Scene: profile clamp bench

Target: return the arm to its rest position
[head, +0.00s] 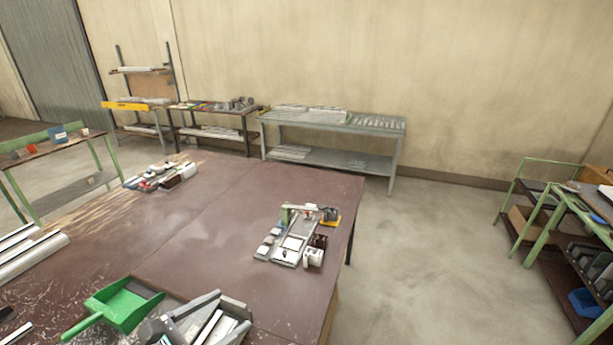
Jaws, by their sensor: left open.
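My left gripper (226,312) is at the bottom of the head view, over the near part of the brown-red table (215,235). It looks grey, with its fingers apart, and is cut off by the lower edge of the picture. No held thing can be made out in it. A green dustpan (122,304) lies just left of it. A clamp fixture (293,243) with a green part, a yellow part and pale blocks stands farther off, near the table's right edge, apart from the gripper. My right gripper is not in view.
Light profiles (35,252) lie at the table's left. A cluster of small parts (160,176) sits at the far left corner. The table's middle is clear. A grey bench (335,122) stands by the wall, and a green-framed rack (545,215) stands at the right.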

